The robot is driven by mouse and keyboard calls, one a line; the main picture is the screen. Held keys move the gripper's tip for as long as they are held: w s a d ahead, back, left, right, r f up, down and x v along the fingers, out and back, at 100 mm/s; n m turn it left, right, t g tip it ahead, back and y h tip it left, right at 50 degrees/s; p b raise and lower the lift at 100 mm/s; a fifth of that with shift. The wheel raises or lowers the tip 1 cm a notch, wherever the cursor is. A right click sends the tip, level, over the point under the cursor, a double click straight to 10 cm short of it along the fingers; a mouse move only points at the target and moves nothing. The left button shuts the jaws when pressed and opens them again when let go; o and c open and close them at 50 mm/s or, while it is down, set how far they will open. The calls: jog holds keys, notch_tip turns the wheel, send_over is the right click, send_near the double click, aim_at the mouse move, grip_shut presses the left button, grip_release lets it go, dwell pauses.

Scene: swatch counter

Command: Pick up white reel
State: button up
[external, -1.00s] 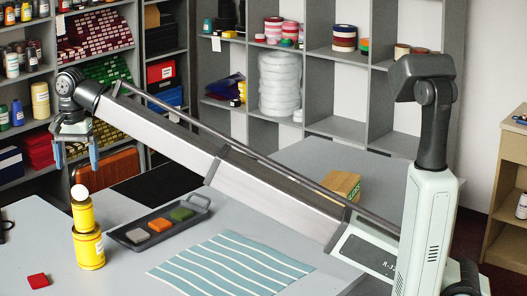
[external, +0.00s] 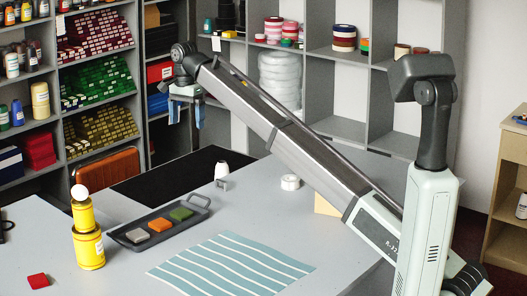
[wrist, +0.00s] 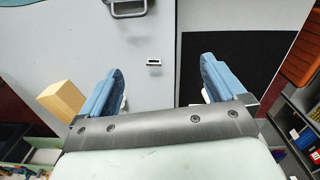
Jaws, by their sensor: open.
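The white reel (external: 290,182) stands on the grey counter in the external view, right of centre and close behind my arm. A dark spot shows at its middle. My gripper (external: 184,112) is raised over the far part of the counter, left of the reel in the picture and apart from it. Its blue fingers are spread with nothing between them. In the wrist view my gripper (wrist: 160,82) is open above the counter. White bits show beside both fingers there, and I cannot tell whether one is the reel.
A wooden block (wrist: 62,100) shows in the wrist view. A dark tray (external: 125,237), yellow tins (external: 88,250) and a striped cloth (external: 230,265) lie nearer. Shelves stand behind.

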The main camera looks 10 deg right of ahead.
jog(key=w+d+f+m+y, duration=0.1)
jog(key=w+d+f+m, duration=0.15)
jog(key=d, duration=1.05)
jog(key=w+d+f+m, duration=0.1)
jog(key=w+d+f, duration=0.3)
jog(key=d, duration=1)
jog(key=w+d+f+m+y, duration=0.1)
jog(key=w+d+f+m, duration=0.15)
jog(key=d, duration=1.05)
jog(key=m+y, duration=0.3)
jog(key=m, duration=0.3)
send_near(292, 177)
jog(key=shift+t, duration=0.4)
jog(key=a+f, duration=0.1)
jog(key=s+a+f, duration=0.1)
jog(key=f, duration=0.1)
jog(key=shift+s+a+f, duration=0.15)
jog(key=shift+a+f, duration=0.15)
jog(key=shift+s+d+x, duration=0.1)
jog(key=shift+d+x, duration=0.05)
jog(key=shift+x, duration=1.2)
jog(key=shift+s+d+x, duration=0.1)
jog(key=shift+d+x, duration=0.05)
jog(key=shift+x, duration=1.15)
jog(key=shift+f, duration=0.1)
jog(key=c, duration=1.1)
